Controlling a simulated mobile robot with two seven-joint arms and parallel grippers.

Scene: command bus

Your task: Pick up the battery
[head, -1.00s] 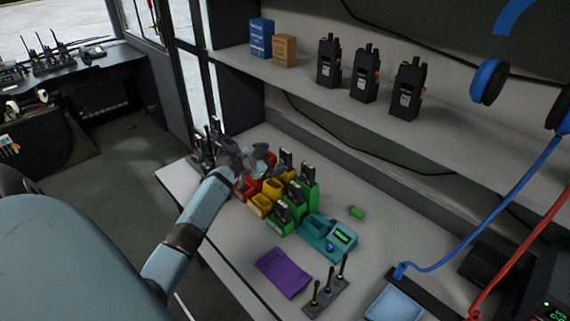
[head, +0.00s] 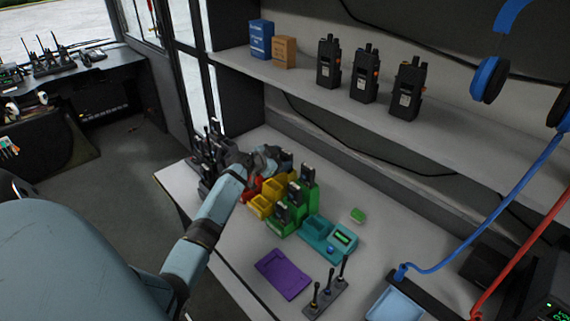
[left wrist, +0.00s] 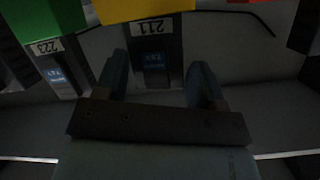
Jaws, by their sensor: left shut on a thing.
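A dark battery (left wrist: 153,77) with a small blue label stands between the two fingers of my left gripper (left wrist: 162,82) in the left wrist view. It sits against a yellow holder (left wrist: 140,8) with a number tag. In the head view my left gripper (head: 272,157) is at the back of the row of coloured holders, shut on this battery, which is largely hidden there by the fingers. Another dark battery stands in the green holder (left wrist: 25,15) to the left in the wrist view. My right gripper is not in view.
Green holders (head: 308,197) with dark batteries stand close to the left gripper. Radios (head: 329,62) stand on the shelf above. Black radios crowd the table's left end.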

